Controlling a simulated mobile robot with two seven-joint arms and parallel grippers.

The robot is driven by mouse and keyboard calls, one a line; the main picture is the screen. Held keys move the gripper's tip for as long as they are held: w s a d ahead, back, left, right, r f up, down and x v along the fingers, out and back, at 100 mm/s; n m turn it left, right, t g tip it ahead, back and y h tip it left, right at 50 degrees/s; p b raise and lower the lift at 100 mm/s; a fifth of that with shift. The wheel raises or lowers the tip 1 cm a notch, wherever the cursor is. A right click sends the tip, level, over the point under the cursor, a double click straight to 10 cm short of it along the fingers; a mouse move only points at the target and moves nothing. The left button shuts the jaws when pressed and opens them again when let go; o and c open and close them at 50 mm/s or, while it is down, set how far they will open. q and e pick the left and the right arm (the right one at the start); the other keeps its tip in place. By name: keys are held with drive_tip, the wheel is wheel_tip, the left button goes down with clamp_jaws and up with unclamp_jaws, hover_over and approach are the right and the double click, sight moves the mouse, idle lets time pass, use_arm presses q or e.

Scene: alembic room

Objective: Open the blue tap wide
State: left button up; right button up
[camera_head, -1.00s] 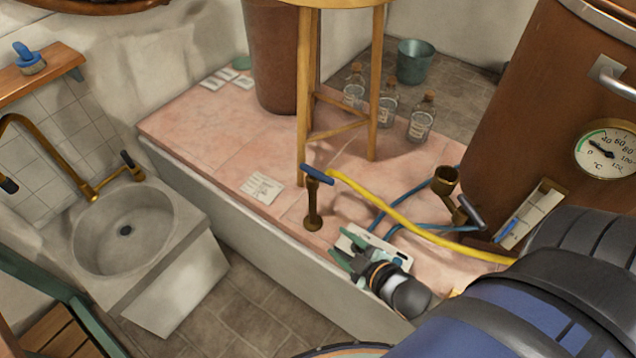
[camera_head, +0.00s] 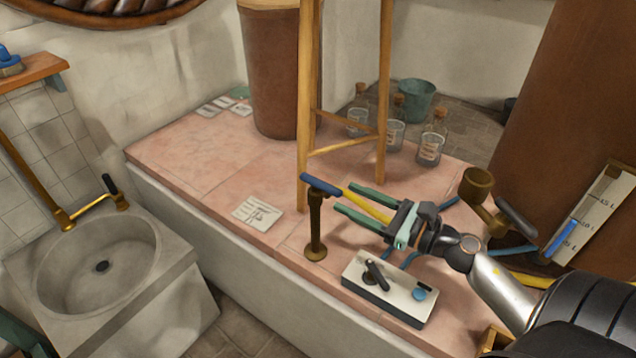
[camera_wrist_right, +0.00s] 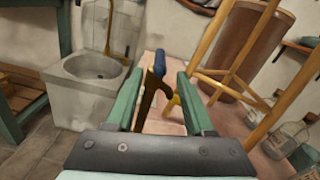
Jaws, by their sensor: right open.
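The blue tap is a blue lever handle (camera_head: 321,185) on top of a thin brass standpipe (camera_head: 315,230), which rises from the pink tiled ledge. A yellow hose runs from near its top to the right, partly behind my gripper. My right gripper (camera_head: 344,198) is open and empty, just right of the handle, its green fingers pointing left at it. In the right wrist view, the blue handle (camera_wrist_right: 161,63) and brass pipe (camera_wrist_right: 148,100) appear between the open fingers (camera_wrist_right: 160,73), seemingly just beyond the tips. I cannot tell whether they touch. My left gripper is out of view.
A white box with a black lever (camera_head: 390,290) sits below my right gripper. A brass valve (camera_head: 478,190) is to the right. A wooden stool (camera_head: 304,110) stands behind the tap, with glass bottles (camera_head: 432,145) beyond. The sink (camera_head: 100,270) is at left.

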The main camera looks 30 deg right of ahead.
sight(318, 185)
drive_tip(key=p+x, duration=0.1)
drive_tip(key=x, duration=0.7)
drive_tip(key=shift+w+a, duration=0.1)
drive_tip(key=shift+w, duration=0.15)
clamp_jaws()
idle(0.3)
